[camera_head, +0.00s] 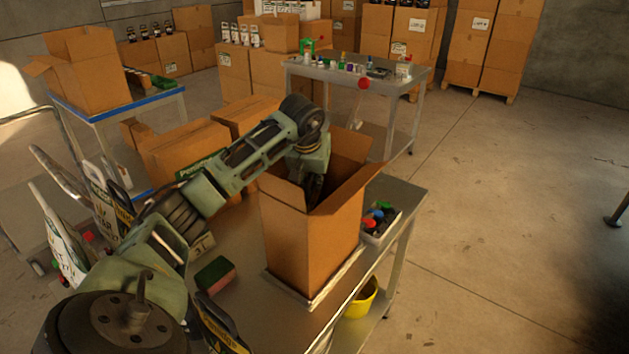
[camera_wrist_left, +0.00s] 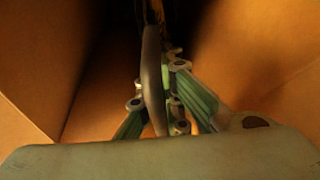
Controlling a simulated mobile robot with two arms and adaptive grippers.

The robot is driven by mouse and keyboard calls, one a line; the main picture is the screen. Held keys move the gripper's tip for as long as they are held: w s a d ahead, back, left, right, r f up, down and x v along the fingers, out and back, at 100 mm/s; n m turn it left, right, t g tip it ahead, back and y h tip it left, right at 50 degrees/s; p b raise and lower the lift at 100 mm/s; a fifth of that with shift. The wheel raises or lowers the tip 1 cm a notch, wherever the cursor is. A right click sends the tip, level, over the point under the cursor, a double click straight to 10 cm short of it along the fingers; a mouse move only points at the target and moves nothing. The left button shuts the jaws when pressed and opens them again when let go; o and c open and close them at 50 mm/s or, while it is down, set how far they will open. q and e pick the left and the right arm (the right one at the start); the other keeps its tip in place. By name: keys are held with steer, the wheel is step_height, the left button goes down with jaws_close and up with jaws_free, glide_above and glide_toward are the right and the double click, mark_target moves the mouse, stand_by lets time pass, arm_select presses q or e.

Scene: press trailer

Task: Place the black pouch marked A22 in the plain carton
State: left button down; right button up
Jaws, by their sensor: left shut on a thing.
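The open plain carton (camera_head: 305,240) stands upright on a metal table, its flaps spread. My left arm reaches over it from the left, and my left gripper (camera_head: 313,188) points down inside the carton's mouth. In the left wrist view, the gripper (camera_wrist_left: 168,118) is shut on a thin dark pouch (camera_wrist_left: 152,75), seen edge-on between the fingers. Carton walls (camera_wrist_left: 45,75) rise around it. The A22 marking cannot be read, and the pouch's lower end is in shadow. I cannot tell whether it touches the carton's bottom. My right gripper is not in view.
A small tray with colored caps (camera_head: 380,220) sits right of the carton. A green and red sponge-like block (camera_head: 215,274) lies left of it. A yellow bucket (camera_head: 361,298) is on the lower shelf.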

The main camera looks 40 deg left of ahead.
arm_select(q)
steer(key=shift+w+a+f, duration=0.1)
steer(key=shift+f, duration=0.15)
steer(key=c, duration=2.3)
jaws_free()
steer(key=shift+f, duration=0.2)
steer(key=shift+o, duration=0.4)
steer(key=shift+s+d+r, duration=0.15)
steer(key=shift+s+d, duration=0.05)
steer(key=shift+s, duration=0.05)
steer(key=shift+r, duration=0.3)
steer(key=b+v, duration=0.2)
steer(key=v, duration=0.9)
steer(key=shift+w+a, duration=0.1)
steer(key=shift+w, duration=0.05)
steer(key=shift+s+r, duration=0.25)
steer(key=shift+r, duration=0.45)
